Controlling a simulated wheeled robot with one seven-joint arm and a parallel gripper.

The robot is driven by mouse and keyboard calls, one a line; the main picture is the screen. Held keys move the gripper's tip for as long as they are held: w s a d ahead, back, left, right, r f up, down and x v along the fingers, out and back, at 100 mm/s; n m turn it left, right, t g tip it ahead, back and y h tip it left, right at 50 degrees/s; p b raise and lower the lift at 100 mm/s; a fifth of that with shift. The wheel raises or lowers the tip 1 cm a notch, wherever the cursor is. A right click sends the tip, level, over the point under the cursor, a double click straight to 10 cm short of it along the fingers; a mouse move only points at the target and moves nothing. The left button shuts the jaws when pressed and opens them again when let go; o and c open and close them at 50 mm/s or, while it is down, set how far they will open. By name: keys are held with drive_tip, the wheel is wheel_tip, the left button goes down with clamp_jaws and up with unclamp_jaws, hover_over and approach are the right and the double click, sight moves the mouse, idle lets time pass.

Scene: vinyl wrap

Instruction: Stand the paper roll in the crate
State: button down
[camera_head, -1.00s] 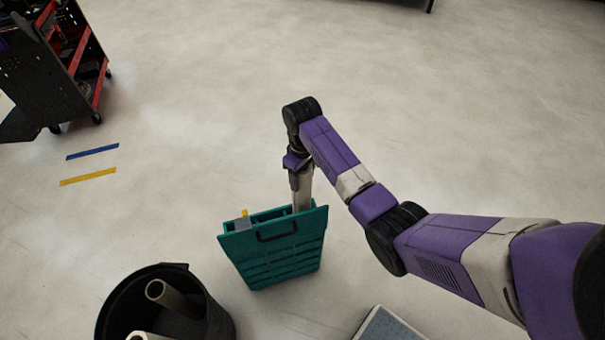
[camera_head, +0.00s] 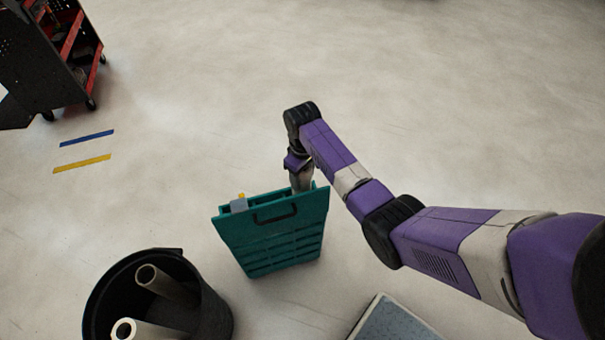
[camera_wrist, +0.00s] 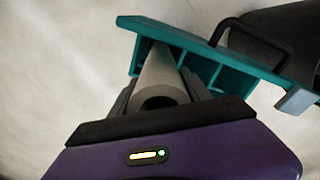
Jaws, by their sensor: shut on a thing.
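The teal crate (camera_head: 275,248) stands upright on the floor, with its open top divided into compartments and a dark handle on its near side. My gripper (camera_head: 301,178) is above the crate's right end, pointing down. It is shut on the pale paper roll (camera_wrist: 163,78), with a finger on each side of it. In the wrist view, the roll's hollow upper end faces the camera and its length runs down into the crate (camera_wrist: 192,42) beside the dividers. The roll's lower end is hidden, so I cannot tell whether it touches the crate's bottom.
A black bin (camera_head: 215,312) holding two other rolls (camera_head: 172,285) stands left of the crate. A small grey block (camera_head: 239,205) sits at the crate's left rim. A grey-topped item (camera_head: 390,322) lies front right. A tool cart (camera_head: 55,75) stands far left. The floor behind is clear.

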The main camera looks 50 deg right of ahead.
wheel_tip(320, 180, down, 14)
drive_tip(key=b, duration=0.9)
drive_tip(key=shift+r, duration=0.1)
drive_tip(key=shift+c, duration=2.1)
unclamp_jaws()
drive_tip(key=shift+r+p, duration=0.75)
drive_tip(key=shift+r, duration=3.15)
